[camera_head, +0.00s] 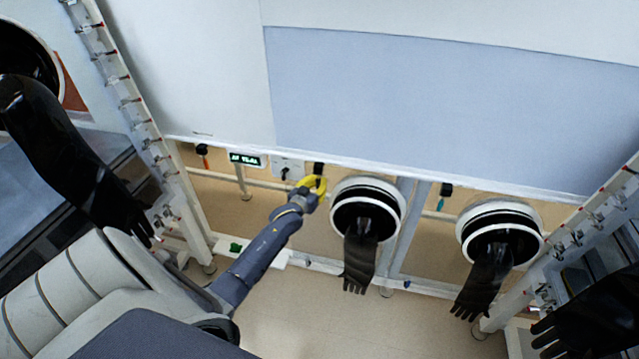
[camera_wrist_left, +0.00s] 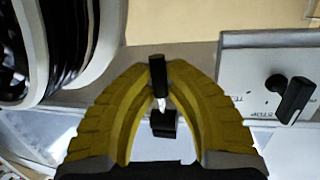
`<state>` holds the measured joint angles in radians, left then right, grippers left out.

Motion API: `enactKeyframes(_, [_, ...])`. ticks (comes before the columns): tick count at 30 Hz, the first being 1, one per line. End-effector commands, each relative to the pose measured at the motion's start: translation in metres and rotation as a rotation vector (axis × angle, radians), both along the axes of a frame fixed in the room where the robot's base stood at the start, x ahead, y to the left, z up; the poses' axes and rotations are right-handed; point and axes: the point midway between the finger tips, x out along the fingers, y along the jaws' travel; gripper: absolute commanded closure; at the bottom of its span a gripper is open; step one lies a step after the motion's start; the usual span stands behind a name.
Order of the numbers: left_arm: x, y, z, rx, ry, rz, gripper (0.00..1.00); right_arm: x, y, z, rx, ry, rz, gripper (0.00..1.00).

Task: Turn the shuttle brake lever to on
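My left gripper (camera_head: 314,187) has yellow fingers and is at the wall panel below the big window. In the left wrist view, the fingertips of my left gripper (camera_wrist_left: 159,70) close around the black grip of a small lever (camera_wrist_left: 158,72). Its bright stem and black base show between the fingers. No label beside this lever is visible, so I cannot read its setting. In the head view, a black part (camera_head: 318,168) shows just above the fingers. My right gripper is not in view.
A pale panel (camera_wrist_left: 232,72) with a black rotary knob (camera_wrist_left: 295,100) and a STOP mark is to the right in the wrist view. A round glove port (camera_head: 368,185) with a hanging black glove (camera_head: 360,262) is close beside my gripper. A green-lit display (camera_head: 245,159) is to the left.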

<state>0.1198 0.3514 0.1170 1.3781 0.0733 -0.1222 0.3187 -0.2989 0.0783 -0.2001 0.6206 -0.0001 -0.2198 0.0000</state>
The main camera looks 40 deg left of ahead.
Motion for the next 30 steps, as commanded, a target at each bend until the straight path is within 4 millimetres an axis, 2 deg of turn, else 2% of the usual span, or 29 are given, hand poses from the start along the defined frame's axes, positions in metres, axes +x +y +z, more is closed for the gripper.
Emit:
enactKeyframes(1, [0.0,0.0,0.0,0.0,-0.001,0.0,0.82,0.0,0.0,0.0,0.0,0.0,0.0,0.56])
enactKeyframes(6, [0.0,0.0,0.0,0.0,0.0,0.0,0.63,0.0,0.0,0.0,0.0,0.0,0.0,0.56])
enactKeyframes(17, [-0.005,-0.001,0.0,0.0,0.001,0.0,0.63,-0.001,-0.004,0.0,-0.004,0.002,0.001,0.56])
enactKeyframes(22, [-0.024,-0.005,0.002,-0.001,0.0,-0.001,0.63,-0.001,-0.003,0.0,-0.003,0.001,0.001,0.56])
enactKeyframes(30, [-0.069,-0.015,0.008,0.0,0.002,0.0,0.63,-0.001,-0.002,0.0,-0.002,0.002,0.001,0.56])
